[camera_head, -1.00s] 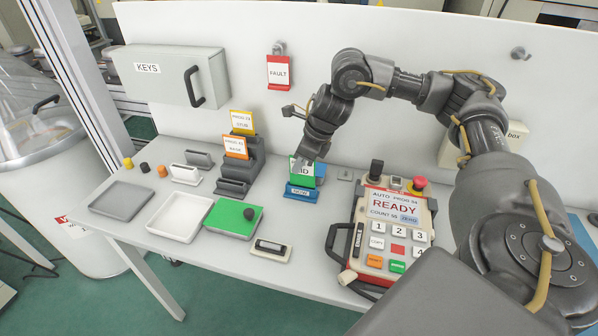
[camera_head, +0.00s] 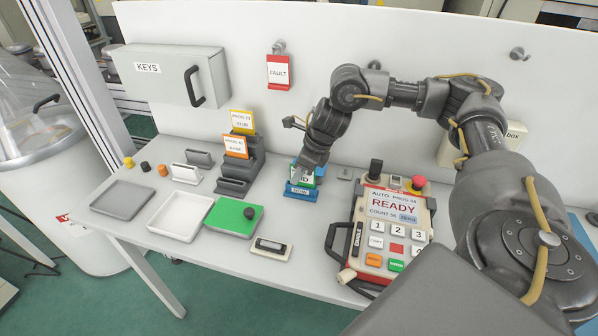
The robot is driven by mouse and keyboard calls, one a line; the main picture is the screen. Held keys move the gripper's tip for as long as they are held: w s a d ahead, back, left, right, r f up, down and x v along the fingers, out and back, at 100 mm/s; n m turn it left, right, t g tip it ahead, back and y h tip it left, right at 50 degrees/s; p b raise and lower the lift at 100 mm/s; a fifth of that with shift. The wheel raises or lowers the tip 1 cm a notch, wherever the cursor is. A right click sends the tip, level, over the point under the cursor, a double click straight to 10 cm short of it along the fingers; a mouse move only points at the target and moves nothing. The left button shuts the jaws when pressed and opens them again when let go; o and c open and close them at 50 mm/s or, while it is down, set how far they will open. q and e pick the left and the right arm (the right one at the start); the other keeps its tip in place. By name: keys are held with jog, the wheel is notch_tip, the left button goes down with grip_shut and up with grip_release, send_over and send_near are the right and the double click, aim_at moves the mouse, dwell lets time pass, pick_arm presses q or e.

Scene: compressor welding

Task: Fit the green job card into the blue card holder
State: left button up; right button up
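The green job card (camera_head: 306,181) stands in or just over the slot of the blue card holder (camera_head: 300,192); its lower edge is at the holder, and I cannot tell how deep it sits. My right gripper (camera_head: 308,172) is over the card from above and covers much of its face. Its fingers look closed on the card's upper part, though they are small and partly hidden. My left gripper is not in view.
A stepped grey rack (camera_head: 238,165) with yellow and orange cards stands left of the holder. The pendant (camera_head: 392,225) reading READY lies to the right.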

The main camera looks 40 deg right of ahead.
jog(key=b+v, duration=0.1)
jog(key=v, duration=0.5)
jog(key=shift+s+r, duration=0.1)
jog(key=shift+r, duration=0.15)
jog(key=p+v, duration=0.1)
jog(key=v, duration=0.3)
jog(key=shift+d+r, duration=0.1)
jog(key=shift+r, duration=0.25)
jog(key=shift+s+d+r+p, duration=0.1)
jog(key=shift+s+r+p, duration=0.2)
jog(key=shift+r, duration=0.1)
